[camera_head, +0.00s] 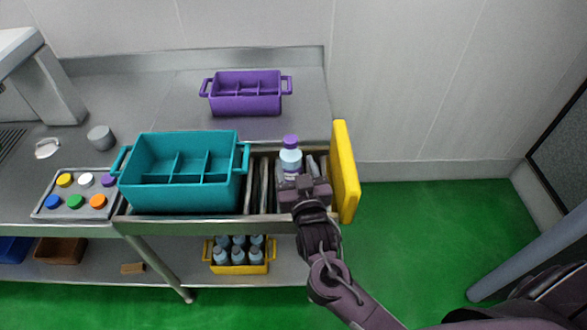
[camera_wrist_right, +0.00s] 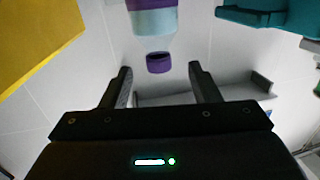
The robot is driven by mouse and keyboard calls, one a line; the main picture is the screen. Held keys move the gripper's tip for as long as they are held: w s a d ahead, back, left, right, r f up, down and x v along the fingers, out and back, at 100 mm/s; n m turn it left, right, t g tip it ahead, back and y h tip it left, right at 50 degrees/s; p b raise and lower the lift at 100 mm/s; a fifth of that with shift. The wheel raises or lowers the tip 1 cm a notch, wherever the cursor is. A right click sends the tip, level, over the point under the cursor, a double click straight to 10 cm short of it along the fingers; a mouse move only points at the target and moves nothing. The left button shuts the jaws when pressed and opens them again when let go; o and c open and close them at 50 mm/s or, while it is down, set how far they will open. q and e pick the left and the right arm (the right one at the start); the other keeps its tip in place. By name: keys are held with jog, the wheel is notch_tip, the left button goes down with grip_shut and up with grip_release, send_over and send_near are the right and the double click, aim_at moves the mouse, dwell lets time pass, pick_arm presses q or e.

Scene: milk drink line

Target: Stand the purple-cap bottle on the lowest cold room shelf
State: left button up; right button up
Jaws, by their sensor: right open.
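The purple-cap bottle (camera_head: 290,160) stands upright at the right end of the counter's slatted metal section, in the head view. It has a light blue body and a purple label. My right gripper (camera_head: 304,188) is in front of it and hides its lower part. In the right wrist view the bottle appears upside down, with its purple cap (camera_wrist_right: 159,62) in line with the gap between the open fingers (camera_wrist_right: 160,70). The fingers do not visibly touch it. My left gripper is not in view. I cannot identify the cold room shelf.
A teal crate (camera_head: 185,138) sits left of the bottle, and a yellow panel (camera_head: 345,170) stands close on its right. A purple crate (camera_head: 246,106) is behind. A yellow crate of bottles (camera_head: 239,269) is below. Green floor (camera_head: 430,220) is clear at right.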

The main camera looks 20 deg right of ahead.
aim_at(292, 149)
jog(key=shift+w+r+h, duration=0.25)
jog(key=shift+r+h, duration=0.05)
jog(key=shift+h, duration=0.1)
jog(key=w+p, duration=0.1)
jog(key=w, duration=0.1)
jog(key=w+p, duration=0.1)
jog(key=w, duration=0.1)
jog(key=w+d, duration=0.1)
jog(key=w, duration=0.1)
jog(key=shift+w+f+p, duration=0.1)
jog(key=shift+f+p, duration=0.2)
jog(key=shift+p, duration=0.1)
jog(key=shift+w+f, duration=0.2)
jog(key=shift+w, duration=0.2)
jog(key=shift+r, duration=0.1)
grip_shut()
